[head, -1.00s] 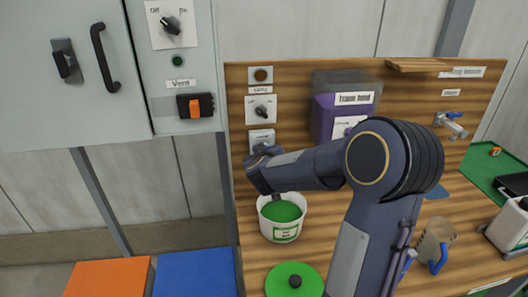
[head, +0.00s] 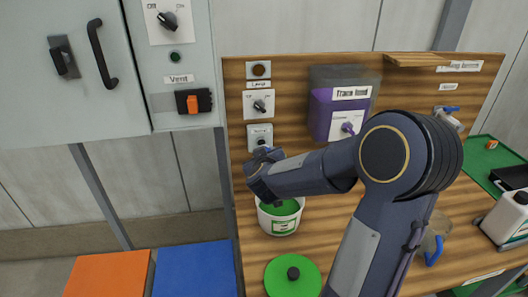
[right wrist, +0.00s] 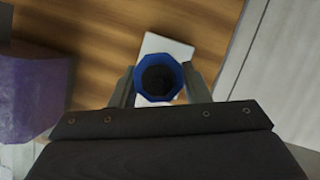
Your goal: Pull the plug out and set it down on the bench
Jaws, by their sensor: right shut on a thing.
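My right gripper (head: 262,163) is in front of the wooden back panel, above the white tub. In the right wrist view it is shut on the blue plug (right wrist: 158,78), which shows as a blue rim around a dark middle between the fingers. The white socket plate (head: 259,135) is on the panel just above the gripper; it also shows behind the plug in the right wrist view (right wrist: 171,45). I cannot tell whether the plug's far end is clear of the plate. The wooden bench (head: 345,265) lies below. My left gripper is not in view.
The white tub (head: 283,226) with green contents stands below the gripper, with a green lid (head: 308,274) in front. A purple tank (head: 335,105) is to the right. A clear jug (head: 433,240) and a white canister (head: 508,222) stand farther right. My forearm hides mid-bench.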

